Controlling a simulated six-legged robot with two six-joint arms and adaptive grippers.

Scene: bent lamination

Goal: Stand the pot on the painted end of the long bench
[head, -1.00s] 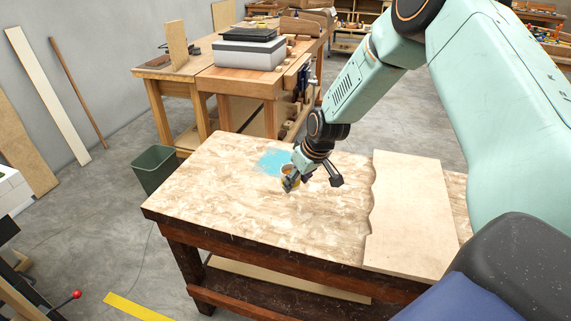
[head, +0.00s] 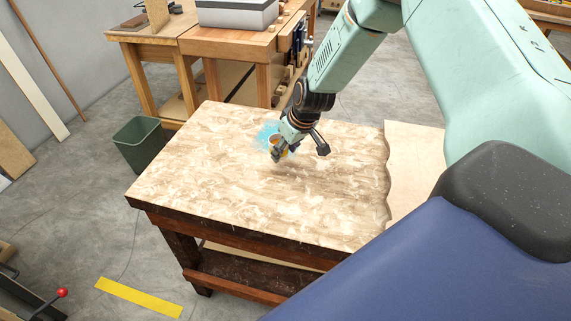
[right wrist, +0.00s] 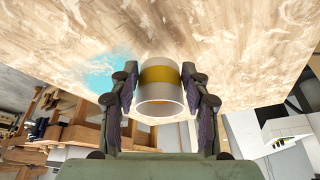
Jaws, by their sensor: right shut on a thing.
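The pot (right wrist: 160,92) is pale grey with a yellow band. In the right wrist view it sits between the two fingers of my right gripper (right wrist: 160,84), which is shut on it. In the head view my right gripper (head: 287,147) partly hides the pot (head: 275,140). The long bench (head: 220,185) has a mottled tan top. I cannot tell whether the pot touches the bench top. My left gripper is not in view.
A pale board with a wavy edge (head: 410,160) lies on the right part of the bench. A green bin (head: 139,146) stands on the floor at left. A wooden workbench (head: 222,45) stands behind. The bench top's near left is clear.

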